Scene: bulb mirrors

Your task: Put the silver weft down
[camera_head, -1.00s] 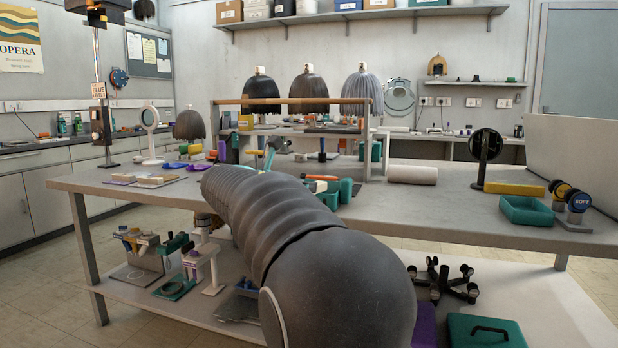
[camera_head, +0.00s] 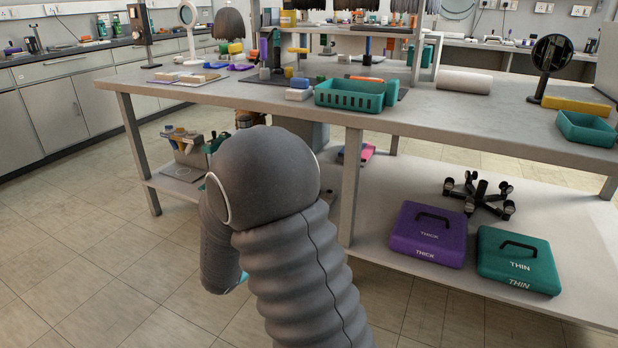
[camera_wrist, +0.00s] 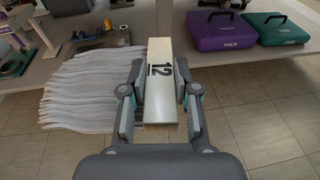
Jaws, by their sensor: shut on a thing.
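In the wrist view my gripper (camera_wrist: 161,80) is shut on a pale block marked 12. The silver weft (camera_wrist: 90,88), a fan of pale grey strands, spreads out to the left of this block and seems joined to it. The weft hangs over the floor, in front of the lower shelf. In the head view my arm covers the gripper and the weft.
The lower shelf (camera_head: 397,185) holds a purple THICK case (camera_head: 428,236), a teal THIN case (camera_head: 517,262) and a black clamp-like stand (camera_head: 480,196). The bench top (camera_head: 430,110) carries a teal basket (camera_head: 349,96), a white roll (camera_head: 464,81) and a round black mirror (camera_head: 551,54). A table leg (camera_head: 351,185) stands beside my arm.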

